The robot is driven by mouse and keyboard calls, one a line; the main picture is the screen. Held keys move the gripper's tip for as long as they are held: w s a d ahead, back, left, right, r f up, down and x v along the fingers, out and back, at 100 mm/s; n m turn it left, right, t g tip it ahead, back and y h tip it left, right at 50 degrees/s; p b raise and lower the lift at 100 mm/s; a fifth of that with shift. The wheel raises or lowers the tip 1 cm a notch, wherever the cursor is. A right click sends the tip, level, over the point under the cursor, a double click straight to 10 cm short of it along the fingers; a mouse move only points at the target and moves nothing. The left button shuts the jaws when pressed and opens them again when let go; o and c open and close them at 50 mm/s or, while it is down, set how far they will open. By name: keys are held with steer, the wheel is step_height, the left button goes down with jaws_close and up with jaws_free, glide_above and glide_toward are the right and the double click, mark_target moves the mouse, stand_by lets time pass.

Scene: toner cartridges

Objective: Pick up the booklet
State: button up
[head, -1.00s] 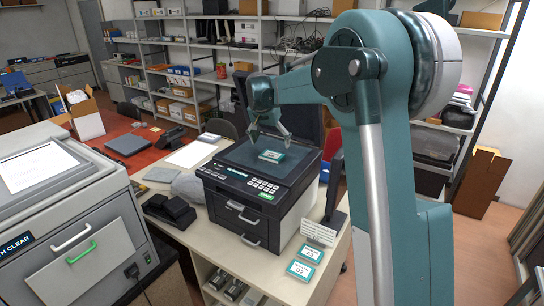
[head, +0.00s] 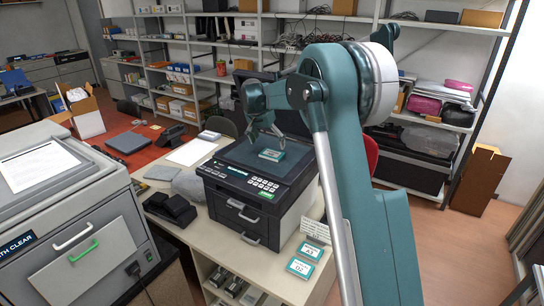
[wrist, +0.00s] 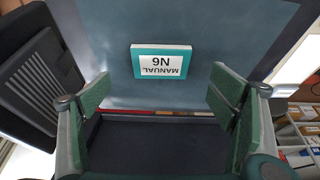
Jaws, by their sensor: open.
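The booklet (head: 271,155) is small, with a teal border and a white label. It lies flat on the dark top of the printer (head: 258,190). In the wrist view the booklet (wrist: 161,62) reads "MANUAL N6", upside down, and lies between and beyond my fingertips. My gripper (head: 265,134) is open and empty above the printer top, close to the booklet. In the wrist view my gripper (wrist: 160,92) shows its two green-padded fingers wide apart, not touching the booklet.
Two teal-edged cards, A3 (head: 311,250) and D2 (head: 300,267), lie on the table's front right corner beside a small white sign (head: 314,230). A black device (head: 170,208) stands left of the printer. A large grey machine (head: 70,215) fills the left. Shelves stand behind.

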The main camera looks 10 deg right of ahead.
mark_target(272, 154)
steer(key=shift+x, duration=1.15)
steer(key=shift+p+x, duration=0.4)
steer(key=shift+x, duration=2.2)
steer(key=c, duration=1.1)
steer(key=shift+o, duration=0.2)
step_height(272, 154, up, 10)
steer(key=shift+b, duration=0.35)
